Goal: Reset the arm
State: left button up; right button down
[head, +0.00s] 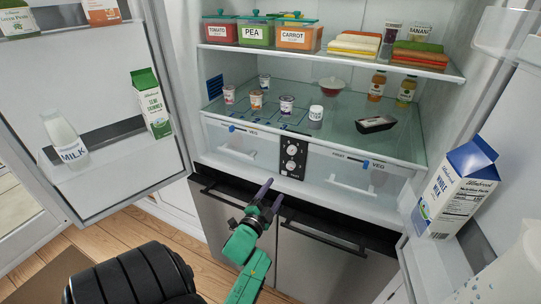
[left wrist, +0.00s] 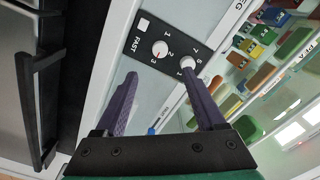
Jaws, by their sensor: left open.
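My left gripper (head: 266,195) is open and empty in front of the fridge, just below the black control panel (head: 293,159) with two white knobs. Its green arm comes up from the bottom of the head view. In the left wrist view, the two purple fingers (left wrist: 157,100) stand apart with nothing between them. One fingertip overlaps a knob (left wrist: 187,64) in that view; I cannot tell whether they touch. The other knob (left wrist: 160,48) is clear of the fingers. My right gripper is not in view.
Both fridge doors stand open, with a milk bottle (head: 66,142) and green carton (head: 150,103) at left and a whole milk carton (head: 457,188) at right. Several cups and bottles stand on the glass shelf (head: 345,112). Dark handles (head: 323,240) jut from the lower drawers.

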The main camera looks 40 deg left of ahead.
pick_arm(q)
jog(key=v, duration=0.2)
jog(key=shift+s+d, duration=0.1)
jog(key=shift+s, duration=0.15)
